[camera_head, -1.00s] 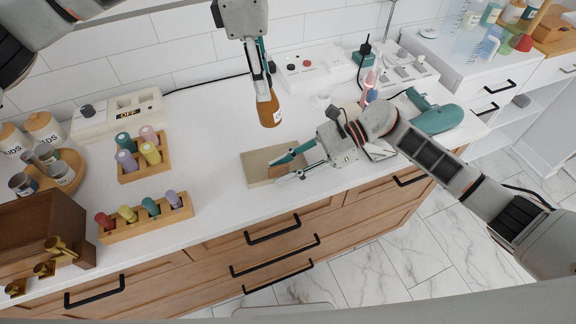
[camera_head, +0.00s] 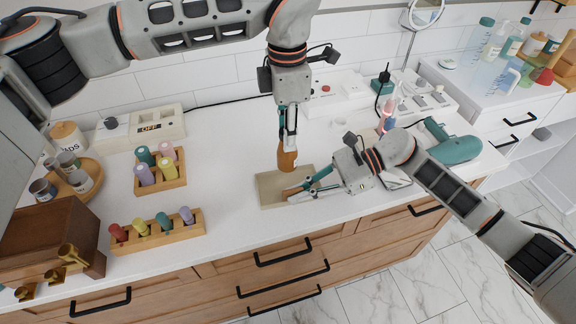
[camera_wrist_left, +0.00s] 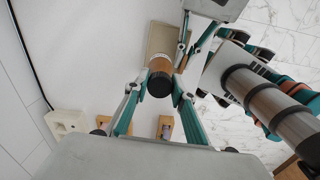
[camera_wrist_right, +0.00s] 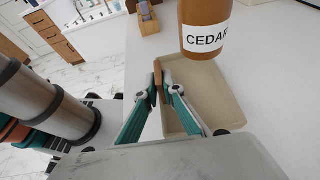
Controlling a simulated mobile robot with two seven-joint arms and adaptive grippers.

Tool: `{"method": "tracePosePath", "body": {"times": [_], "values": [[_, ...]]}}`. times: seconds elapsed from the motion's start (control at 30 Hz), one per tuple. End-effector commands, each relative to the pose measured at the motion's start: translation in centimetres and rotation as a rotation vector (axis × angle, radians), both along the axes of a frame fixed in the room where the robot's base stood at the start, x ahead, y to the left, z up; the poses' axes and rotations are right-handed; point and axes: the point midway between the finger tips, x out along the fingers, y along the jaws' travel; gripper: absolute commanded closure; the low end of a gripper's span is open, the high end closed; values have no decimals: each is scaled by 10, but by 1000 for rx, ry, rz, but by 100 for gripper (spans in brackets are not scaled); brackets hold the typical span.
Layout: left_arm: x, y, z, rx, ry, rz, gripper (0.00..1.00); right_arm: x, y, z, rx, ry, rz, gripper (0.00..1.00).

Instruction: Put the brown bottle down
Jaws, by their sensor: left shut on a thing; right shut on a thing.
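The brown bottle (camera_head: 287,160) is held upright by my left gripper (camera_head: 288,138), above the back edge of a shallow beige tray (camera_head: 268,198). Its label, reading "CEDAR", shows on the bottle in the right wrist view (camera_wrist_right: 205,20). In the left wrist view the bottle (camera_wrist_left: 160,72) sits between the fingers with its dark end facing the camera. My right gripper (camera_head: 296,193) is at the tray, shut on a thin brown piece (camera_wrist_right: 158,80) by the tray's edge. I cannot tell whether that piece belongs to the tray.
Wooden racks of coloured bottles (camera_head: 157,230) (camera_head: 160,178) stand left of the tray on the white counter. A brown wooden box (camera_head: 45,240) is at far left. A teal hair dryer (camera_head: 450,145) lies to the right. The counter between racks and tray is clear.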

Motion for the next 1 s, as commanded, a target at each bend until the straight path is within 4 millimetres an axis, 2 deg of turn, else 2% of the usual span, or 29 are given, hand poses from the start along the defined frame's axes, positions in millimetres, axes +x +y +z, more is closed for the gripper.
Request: {"method": "tracePosePath", "body": {"times": [0.1, 0.37, 0.57, 0.93, 0.97, 1.0], "values": [[-1, -1, -20, -3, 2, -1, 100, 0, 0, 0, 1, 0, 0, 100], [0, 0, -40, -2, 1, -1, 100, 0, 0, 0, 0, 0, 0, 100], [0, 0, -66, -2, 1, -1, 100, 0, 0, 0, 1, 0, 0, 100], [0, 0, -71, -2, -3, -2, 100, 0, 0, 0, 0, 0, 0, 100], [0, 0, -71, -2, -1, -2, 73, 0, 0, 0, 1, 0, 0, 100], [0, 0, -71, -3, -2, -2, 62, 0, 0, 0, 1, 0, 0, 100]]}}
